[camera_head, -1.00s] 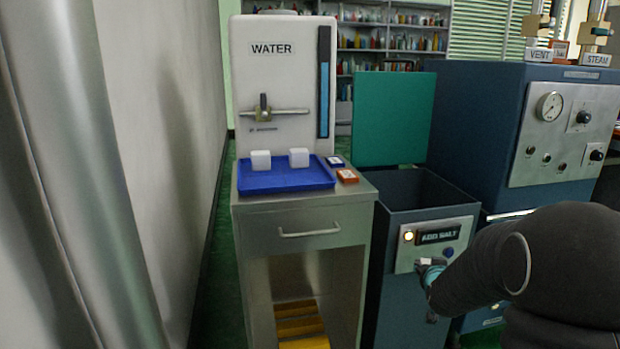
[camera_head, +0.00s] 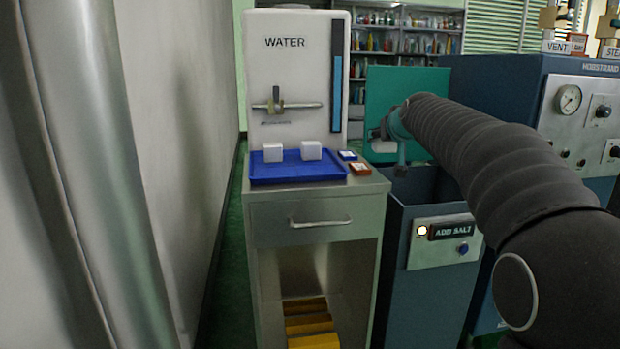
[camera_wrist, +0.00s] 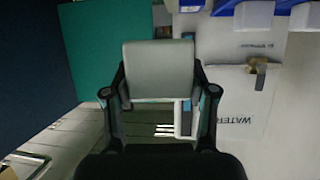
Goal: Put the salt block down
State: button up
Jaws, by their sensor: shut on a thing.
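My gripper (camera_head: 388,134) is shut on a whitish salt block (camera_wrist: 160,70). In the wrist view the block sits between the two fingers of my gripper (camera_wrist: 160,90). In the head view my gripper is raised over the back of the open salt bin (camera_head: 398,258), in front of its raised teal lid (camera_head: 420,84). The held block shows there only as a small pale patch. Two more white blocks, left (camera_head: 273,152) and right (camera_head: 311,150), stand on a blue tray (camera_head: 290,177).
The tray is on a steel cabinet (camera_head: 312,232) before the white water tank (camera_head: 292,82). Small blue and orange boxes (camera_head: 359,169) lie beside the tray. A lit lamp (camera_head: 422,231) is on the ADD SALT panel. A blue machine (camera_head: 575,120) stands right. The tray's front half is clear.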

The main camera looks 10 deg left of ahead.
jog(key=s+a+r+n+y, duration=0.1)
jog(key=a+r, duration=0.3)
jog(key=a, duration=0.1)
jog(key=shift+s+r, duration=0.35)
jog(key=shift+s, duration=0.05)
jog(key=b, duration=0.1)
send_over(318, 171)
notch_tip(318, 171, down, 7)
jog(key=shift+f, duration=0.1)
jog(key=shift+f+b, duration=0.55)
jog(key=shift+f, duration=1.15)
jog(key=shift+f, duration=0.15)
jog(key=o, duration=1.4)
jog(key=shift+c, duration=0.2)
jog(key=shift+f, duration=0.1)
jog(key=d+v, duration=0.1)
jog(key=v, duration=1.2)
jog(key=shift+s+d+b, duration=0.2)
jog(key=shift+d+b, duration=0.05)
jog(key=shift+b, duration=0.05)
